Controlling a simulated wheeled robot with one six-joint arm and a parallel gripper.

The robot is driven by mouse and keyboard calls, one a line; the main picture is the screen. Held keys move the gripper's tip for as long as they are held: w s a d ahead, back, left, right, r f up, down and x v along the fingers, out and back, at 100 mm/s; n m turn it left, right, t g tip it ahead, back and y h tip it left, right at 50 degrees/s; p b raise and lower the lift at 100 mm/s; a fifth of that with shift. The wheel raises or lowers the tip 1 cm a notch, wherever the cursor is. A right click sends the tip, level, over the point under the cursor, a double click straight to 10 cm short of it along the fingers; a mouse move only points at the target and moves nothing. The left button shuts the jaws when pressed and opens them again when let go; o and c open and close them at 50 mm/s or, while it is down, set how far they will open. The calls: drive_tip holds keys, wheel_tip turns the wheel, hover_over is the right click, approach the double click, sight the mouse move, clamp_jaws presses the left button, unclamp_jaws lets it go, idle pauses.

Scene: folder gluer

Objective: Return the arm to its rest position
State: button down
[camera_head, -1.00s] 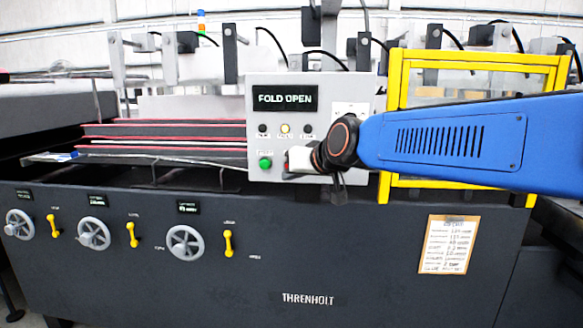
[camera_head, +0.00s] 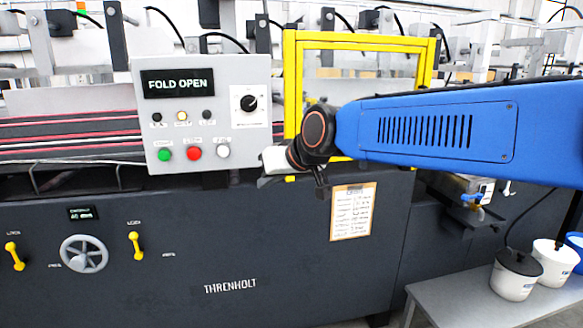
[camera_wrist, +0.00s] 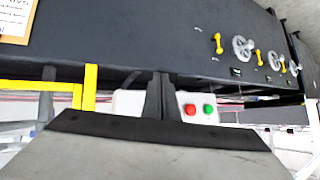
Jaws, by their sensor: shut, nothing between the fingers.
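My arm reaches in from the right in the head view, its blue link level in front of the machine. My gripper (camera_wrist: 160,82) shows in the wrist view with its two dark fingers together and nothing between them. In the head view the wrist end is in front of the yellow guard frame (camera_head: 291,100), right of the grey control panel (camera_head: 222,121); the fingers are hard to make out there. The panel display (camera_head: 178,84) reads FOLD OPEN. Below it are green (camera_head: 165,154), red (camera_head: 194,152) and white (camera_head: 223,150) buttons. The amber lamp (camera_head: 181,116) looks lit.
The dark machine front (camera_head: 290,260) carries a handwheel (camera_head: 84,254), yellow levers (camera_head: 136,245) and a posted sheet (camera_head: 353,211). At lower right, a grey table (camera_head: 450,296) bears white tubs (camera_head: 515,276). The wrist view shows the machine upside down.

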drive_tip(key=s+d+f+m+h, duration=0.1)
drive_tip(key=s+d+f, duration=0.2)
drive_tip(key=d, duration=0.4)
drive_tip(key=s+d+f+m+h, duration=0.1)
drive_tip(key=s+d+f, duration=0.1)
drive_tip(key=d, duration=0.6)
drive_tip(key=s+d+f+m+g+h, duration=0.1)
drive_tip(key=s+d+f+m+h, duration=0.1)
drive_tip(key=s+d+f, duration=0.6)
drive_tip(key=s+d+f+m+g+h, duration=0.1)
drive_tip(key=s+d+f+g+h, duration=0.1)
drive_tip(key=s+d+f, duration=0.5)
drive_tip(key=s+d, duration=0.5)
drive_tip(key=s, duration=0.1)
drive_tip(key=shift+s+d+f+m+h, duration=0.4)
drive_tip(key=shift+a, duration=0.1)
